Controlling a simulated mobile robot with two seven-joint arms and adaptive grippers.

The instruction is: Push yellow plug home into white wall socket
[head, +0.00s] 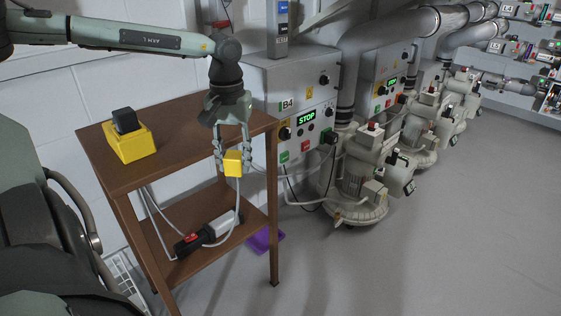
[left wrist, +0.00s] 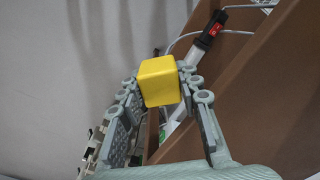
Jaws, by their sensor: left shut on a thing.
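The yellow plug (head: 233,164) is a small cube held between the fingertips of my left gripper (head: 233,150). The gripper points down, beside the right edge of a brown two-shelf table (head: 180,157). In the left wrist view the plug (left wrist: 160,81) sits between both fingers of the left gripper (left wrist: 160,88). A pale cord hangs below the plug in the head view. I cannot clearly make out a white wall socket in either view. A pale ridged part (left wrist: 93,146) shows partly behind the left finger in the wrist view; I cannot tell what it is. My right gripper is not in view.
A yellow box with a black top (head: 129,144) stands on the table. A black and grey tool with a red switch (head: 207,233) lies on the lower shelf. A grey control cabinet (head: 296,90) and blower machines (head: 362,180) stand at the right. The front-right floor is clear.

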